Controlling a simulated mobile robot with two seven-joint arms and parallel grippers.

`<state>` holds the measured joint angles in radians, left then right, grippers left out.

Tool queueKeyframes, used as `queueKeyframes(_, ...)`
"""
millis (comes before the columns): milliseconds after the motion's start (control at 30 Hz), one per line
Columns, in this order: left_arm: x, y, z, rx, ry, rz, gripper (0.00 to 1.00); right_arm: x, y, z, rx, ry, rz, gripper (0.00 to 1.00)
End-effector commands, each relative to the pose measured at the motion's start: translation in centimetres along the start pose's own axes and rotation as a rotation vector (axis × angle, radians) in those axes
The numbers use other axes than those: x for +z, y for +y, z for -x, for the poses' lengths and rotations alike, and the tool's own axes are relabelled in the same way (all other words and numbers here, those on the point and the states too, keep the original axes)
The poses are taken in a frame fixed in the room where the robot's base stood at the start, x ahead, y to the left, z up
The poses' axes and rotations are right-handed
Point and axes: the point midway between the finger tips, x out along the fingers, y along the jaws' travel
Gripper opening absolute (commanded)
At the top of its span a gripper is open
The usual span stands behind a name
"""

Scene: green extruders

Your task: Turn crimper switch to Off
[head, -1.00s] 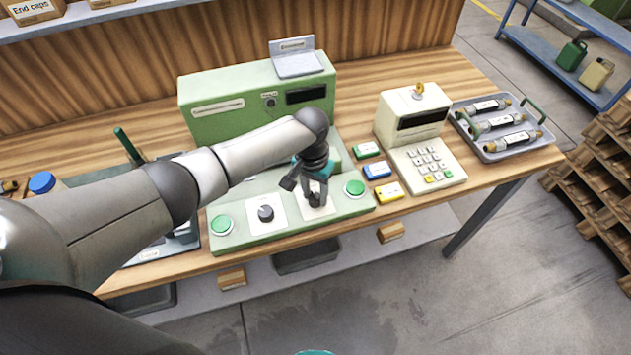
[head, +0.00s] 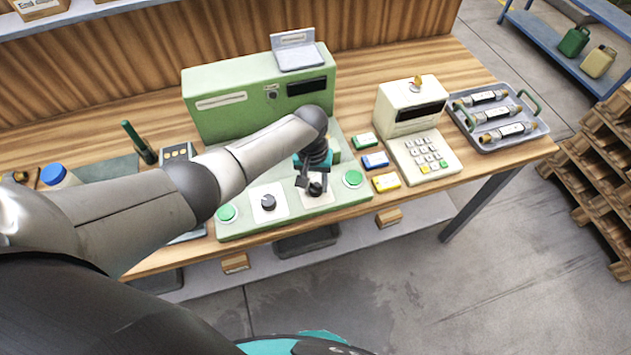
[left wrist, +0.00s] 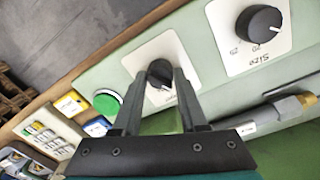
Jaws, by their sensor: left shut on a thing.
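The green crimper machine (head: 225,115) stands on the wooden bench, with a pale green control panel in front. The panel has two black knobs on white plates between two green buttons. My left gripper (head: 311,184) is at the right-hand knob (head: 317,190). In the left wrist view its two fingers (left wrist: 160,77) are shut around this black knob (left wrist: 159,70), one on each side. The label on its plate is partly hidden, so I cannot read its setting. The other knob (left wrist: 259,23), labelled "Size", stands free. My right gripper is not in view.
Green buttons (head: 227,213) (head: 353,178) sit at both panel ends. Small coloured boxes (head: 375,160) and a cream keypad device (head: 420,150) are to the right. A grey tray (head: 485,145) holds several cylinders. Wooden pallets (head: 600,160) stand beyond the bench.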

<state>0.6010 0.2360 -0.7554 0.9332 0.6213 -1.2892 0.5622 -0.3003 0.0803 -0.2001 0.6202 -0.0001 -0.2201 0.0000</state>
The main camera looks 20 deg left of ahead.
Motion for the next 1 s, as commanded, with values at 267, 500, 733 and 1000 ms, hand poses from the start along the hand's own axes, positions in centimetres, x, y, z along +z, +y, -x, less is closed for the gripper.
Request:
queueKeyframes(267,-0.1,-0.1,0.1,0.000,0.003,0.002,0.56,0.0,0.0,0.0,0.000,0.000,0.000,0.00)
queueKeyframes(500,-0.1,0.0,0.1,0.000,0.001,0.000,0.71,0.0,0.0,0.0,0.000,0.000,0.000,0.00)
queueKeyframes(733,-0.1,0.0,0.4,0.000,0.001,0.000,0.71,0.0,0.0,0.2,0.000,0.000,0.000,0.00)
queueKeyframes(1000,-0.1,0.0,4.1,0.002,0.003,-0.001,0.71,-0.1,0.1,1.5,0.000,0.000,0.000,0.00)
